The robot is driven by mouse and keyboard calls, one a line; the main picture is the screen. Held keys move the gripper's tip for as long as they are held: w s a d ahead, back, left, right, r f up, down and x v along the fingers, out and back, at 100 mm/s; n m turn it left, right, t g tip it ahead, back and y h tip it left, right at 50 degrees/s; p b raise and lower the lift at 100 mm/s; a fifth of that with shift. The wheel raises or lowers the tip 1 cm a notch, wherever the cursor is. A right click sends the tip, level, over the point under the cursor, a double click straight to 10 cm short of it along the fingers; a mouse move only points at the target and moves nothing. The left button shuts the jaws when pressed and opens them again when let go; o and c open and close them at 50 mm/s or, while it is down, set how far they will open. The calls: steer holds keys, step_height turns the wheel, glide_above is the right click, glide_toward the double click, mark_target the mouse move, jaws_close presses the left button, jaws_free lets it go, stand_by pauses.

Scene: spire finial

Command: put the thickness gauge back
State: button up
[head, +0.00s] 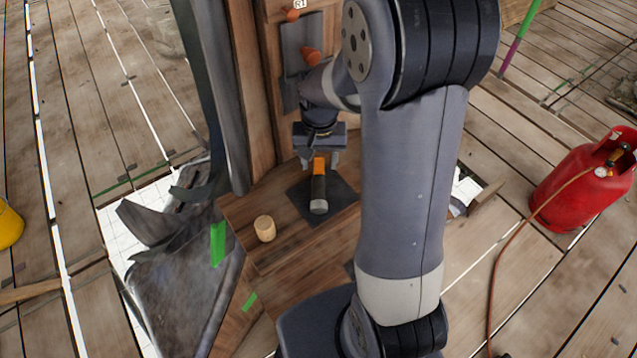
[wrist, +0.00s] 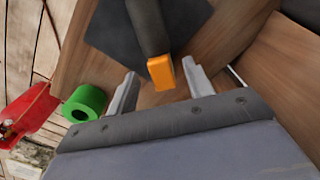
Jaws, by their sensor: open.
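A dark, rod-like tool with an orange end, apparently the thickness gauge (head: 319,188), lies on a dark square mat (head: 343,192) on the wooden ledge. Its near end is pale grey. In the wrist view its dark body and orange end (wrist: 161,73) point in between my fingers. My gripper (head: 320,159) is open above the orange end, and it also shows open in the wrist view (wrist: 160,69). One finger is on each side of the orange end, with gaps showing. I cannot tell how far above it they are.
A wooden post (head: 260,90) with a dark plate (head: 292,45) and orange pieces rises behind the ledge. A small wooden cylinder (head: 265,229) stands left of the mat. A green roll (wrist: 84,103) shows in the wrist view. A red gas bottle (head: 585,180) with a hose stands right.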

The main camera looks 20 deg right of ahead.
mark_target(319, 165)
steer(key=shift+f, duration=1.95)
steer(key=shift+c, duration=0.3)
steer(key=shift+w, duration=0.1)
jaws_close()
